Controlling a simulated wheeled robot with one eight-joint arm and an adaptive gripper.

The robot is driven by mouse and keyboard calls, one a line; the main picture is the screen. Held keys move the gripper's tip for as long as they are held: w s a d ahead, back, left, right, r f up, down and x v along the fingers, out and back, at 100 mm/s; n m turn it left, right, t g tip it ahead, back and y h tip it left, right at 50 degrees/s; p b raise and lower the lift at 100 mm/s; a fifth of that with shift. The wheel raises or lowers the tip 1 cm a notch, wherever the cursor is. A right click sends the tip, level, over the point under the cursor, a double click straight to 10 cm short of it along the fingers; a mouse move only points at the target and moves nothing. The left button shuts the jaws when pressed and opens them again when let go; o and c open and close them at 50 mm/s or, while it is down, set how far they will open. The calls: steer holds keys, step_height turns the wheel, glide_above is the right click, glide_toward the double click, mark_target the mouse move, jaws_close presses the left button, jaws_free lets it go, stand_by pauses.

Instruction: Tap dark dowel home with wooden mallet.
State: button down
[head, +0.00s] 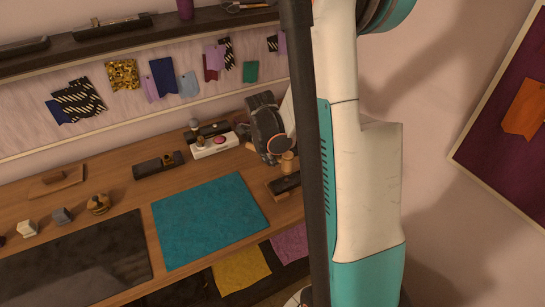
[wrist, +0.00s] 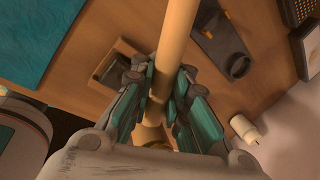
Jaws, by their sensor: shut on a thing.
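My gripper (wrist: 160,102) is shut on a pale wooden rod (wrist: 176,38), which looks like the mallet's handle. The rod runs from the top edge of the wrist view down between the teal finger pads. In the head view my gripper (head: 276,146) is over the right end of the bench, partly behind a dark column. A small wooden piece (head: 287,161) shows just below it, perhaps part of the mallet. I cannot make out the dark dowel.
A teal mat (head: 210,222) lies on the bench (head: 185,187), left of the dark block. A dark tool with a ring (wrist: 222,45) and a white cylinder (wrist: 247,130) are right of the rod. A black plane-like tool (head: 157,165) stands behind the mat.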

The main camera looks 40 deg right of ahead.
step_height(320, 180, down, 5)
steer(key=b, duration=0.3)
steer(key=shift+r, duration=0.1)
step_height(320, 180, up, 6)
steer(key=p, duration=0.4)
